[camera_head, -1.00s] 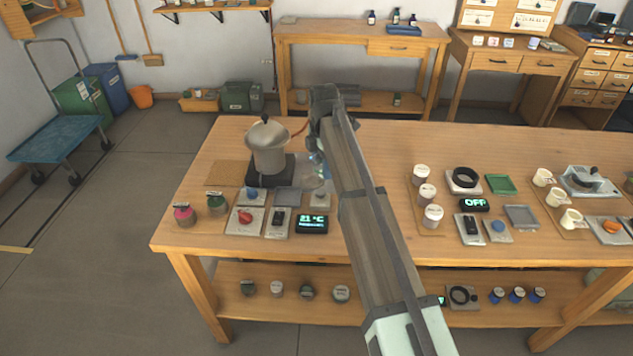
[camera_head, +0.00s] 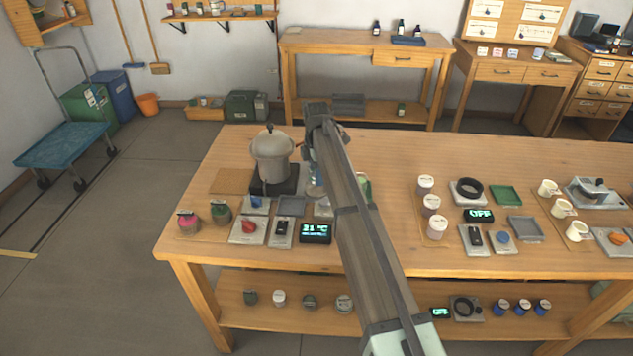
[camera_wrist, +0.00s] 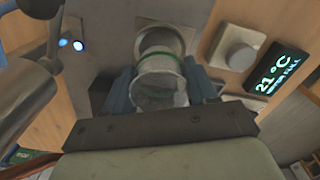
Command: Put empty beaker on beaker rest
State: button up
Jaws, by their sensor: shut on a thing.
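My gripper (camera_wrist: 160,88) is shut on a clear glass beaker (camera_wrist: 161,82) with a green band, seen between its two blue-grey fingers in the wrist view. The beaker looks empty. A light grey plate with a round ring (camera_wrist: 166,36) lies just beyond the beaker and partly behind it; it looks like the beaker rest. I cannot tell whether beaker and plate touch. In the head view my forearm hides most of the gripper, and a bit of the glass (camera_head: 314,184) shows right of the pot.
A metal pot (camera_head: 271,158) stands on a dark burner (camera_head: 274,187) close to the left of the beaker. A lit temperature display (camera_head: 315,233), a red-knob panel (camera_head: 249,230) and a switch panel (camera_head: 283,231) lie in front. The table behind the pot is clear.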

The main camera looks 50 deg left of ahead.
jog(key=shift+f, duration=1.85)
jog(key=shift+f, duration=0.15)
jog(key=o, duration=1.1)
jog(key=shift+c, duration=0.2)
notch_tip(320, 180, up, 12)
jog(key=shift+r, duration=0.2)
